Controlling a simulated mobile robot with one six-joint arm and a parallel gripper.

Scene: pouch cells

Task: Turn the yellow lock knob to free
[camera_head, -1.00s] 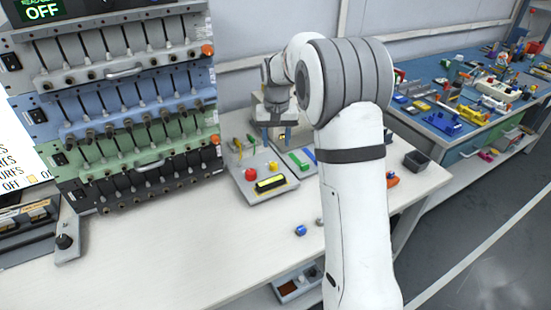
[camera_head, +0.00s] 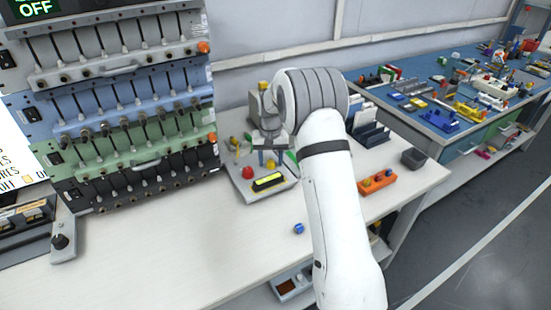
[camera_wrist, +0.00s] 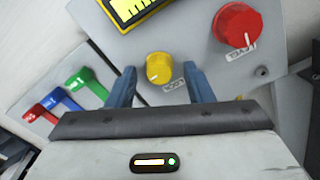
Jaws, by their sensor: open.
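The yellow lock knob (camera_wrist: 159,67) sits on a grey panel (camera_wrist: 195,50) in the wrist view, with a small white label beside it and a pale pointer mark near its lower edge. My gripper (camera_wrist: 161,72) is open, with one blue-grey finger on each side of the knob. Gaps show between knob and fingers; I cannot tell how far above the panel the tips are. In the head view my gripper (camera_head: 269,160) points down over the panel, and the yellow knob (camera_head: 272,167) shows small between the fingers.
A red knob (camera_wrist: 237,24) and a yellow-framed display (camera_wrist: 127,8) are on the same panel. Green, red and blue handles (camera_wrist: 76,88) stand beside it. A rack of cell channels (camera_head: 130,110) is left of my arm. The bench front (camera_head: 150,260) is mostly clear.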

